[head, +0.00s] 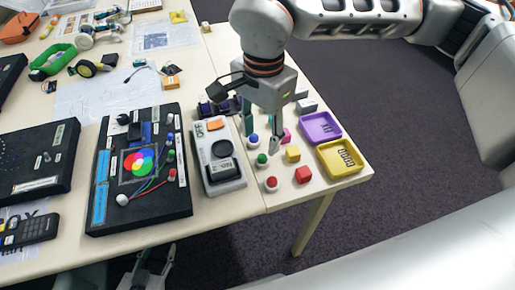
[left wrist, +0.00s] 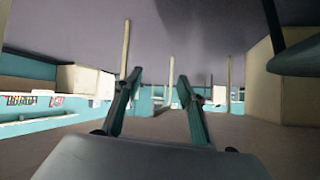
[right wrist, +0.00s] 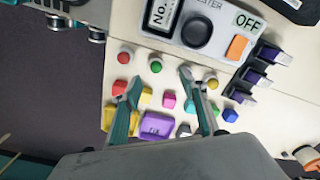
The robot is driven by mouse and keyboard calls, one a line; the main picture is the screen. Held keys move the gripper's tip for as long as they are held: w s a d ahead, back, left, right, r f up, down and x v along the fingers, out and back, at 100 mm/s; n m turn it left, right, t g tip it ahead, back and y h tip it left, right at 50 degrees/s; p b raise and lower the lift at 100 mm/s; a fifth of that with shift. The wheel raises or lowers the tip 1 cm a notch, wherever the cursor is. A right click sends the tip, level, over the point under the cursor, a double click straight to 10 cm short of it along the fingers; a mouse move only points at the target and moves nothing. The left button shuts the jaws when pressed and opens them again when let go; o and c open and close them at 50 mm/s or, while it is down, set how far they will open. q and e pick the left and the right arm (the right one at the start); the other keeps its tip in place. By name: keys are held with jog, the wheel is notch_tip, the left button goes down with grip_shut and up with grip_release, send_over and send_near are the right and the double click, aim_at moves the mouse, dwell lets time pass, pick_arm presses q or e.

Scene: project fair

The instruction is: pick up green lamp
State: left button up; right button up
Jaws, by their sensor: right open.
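The green lamp (head: 262,158) is a small green dome on a white round base on the tester table. In the right wrist view the green lamp (right wrist: 156,66) sits just beyond the fingertips, between a red lamp (right wrist: 125,57) and the finger on the right. My right gripper (head: 262,142) points down above the lamps, with its fingers apart and nothing between them; it also shows in the right wrist view (right wrist: 161,78). My left gripper (left wrist: 159,78) is open and empty, low in front of the table edge.
Coloured blocks, a yellow tray (head: 340,170) and a purple tray (head: 335,136) lie close to the lamps. The grey tester (head: 219,180) stands to their left. A black board with a colour wheel (head: 112,205) lies further left. Open floor lies right of the table.

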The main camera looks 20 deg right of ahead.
aim_at(262, 156)
jog(key=shift+s+f, duration=0.2)
jog(key=shift+f, duration=0.2)
jog(key=shift+s+f, duration=0.15)
jog(key=shift+f, duration=0.4)
jog(key=shift+s+f, duration=0.15)
jog(key=shift+f, duration=0.4)
notch_tip(262, 156, down, 3)
jog(key=shift+d+f+p, duration=0.1)
jog(key=shift+f+p, duration=0.05)
jog(key=shift+p, duration=0.35)
jog(key=shift+f, duration=0.3)
pick_arm(q)
jog(key=shift+s+r, duration=0.35)
jog(key=shift+r, duration=0.2)
pick_arm(e)
jog(key=shift+w+f, duration=0.15)
jog(key=c, duration=1)
